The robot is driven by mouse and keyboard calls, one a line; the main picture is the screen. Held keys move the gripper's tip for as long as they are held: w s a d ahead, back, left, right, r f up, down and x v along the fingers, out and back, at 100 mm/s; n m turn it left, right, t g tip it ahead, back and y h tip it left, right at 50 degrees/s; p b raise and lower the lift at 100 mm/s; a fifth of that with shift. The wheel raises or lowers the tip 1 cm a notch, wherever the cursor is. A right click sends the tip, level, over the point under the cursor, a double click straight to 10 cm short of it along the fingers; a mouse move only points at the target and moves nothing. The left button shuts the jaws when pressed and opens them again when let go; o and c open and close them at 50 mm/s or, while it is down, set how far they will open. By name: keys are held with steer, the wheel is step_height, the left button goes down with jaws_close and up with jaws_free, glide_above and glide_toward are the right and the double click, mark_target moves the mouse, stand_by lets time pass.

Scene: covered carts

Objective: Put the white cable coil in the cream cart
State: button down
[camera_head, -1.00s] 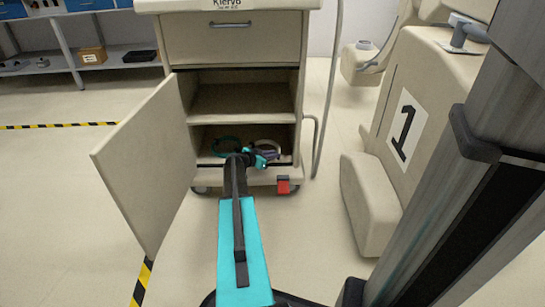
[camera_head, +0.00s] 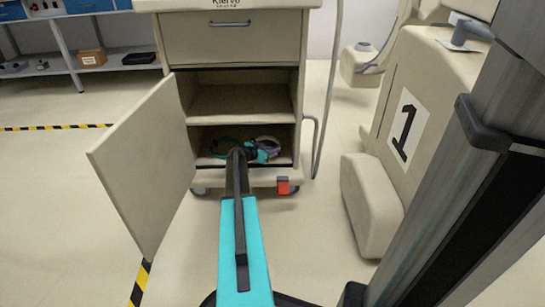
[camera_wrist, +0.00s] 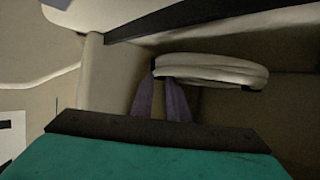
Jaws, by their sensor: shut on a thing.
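The cream cart (camera_head: 234,36) stands ahead with its door (camera_head: 147,165) swung open to the left. My arm reaches into its lower compartment. My gripper (camera_head: 262,151) is inside, above the compartment floor, and shut on the white cable coil (camera_head: 270,140). In the wrist view the white coil (camera_wrist: 220,70) is a pale ring with dark ties, at the tips of the purplish fingers (camera_wrist: 162,82). The fingertips are partly hidden by the coil. I cannot tell whether the coil touches the floor.
An empty shelf (camera_head: 240,104) is above. A cream machine marked 1 (camera_head: 370,205) stands to the right. A hose (camera_head: 330,90) hangs beside the cart. The floor left of the door is clear.

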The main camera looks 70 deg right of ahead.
steer(key=shift+f+b, duration=0.75)
steer(key=shift+f, duration=0.8)
steer(key=shift+f, duration=0.1)
steer(key=c, duration=1.7)
jaws_free()
steer(key=shift+w+a+r, duration=0.15)
steer(key=shift+a+r, duration=0.1)
steer(key=shift+a, duration=0.05)
steer(key=p+v, duration=0.3)
steer(key=v, duration=0.8)
steer(key=shift+a+p, duration=0.2)
steer(key=shift+p, duration=0.1)
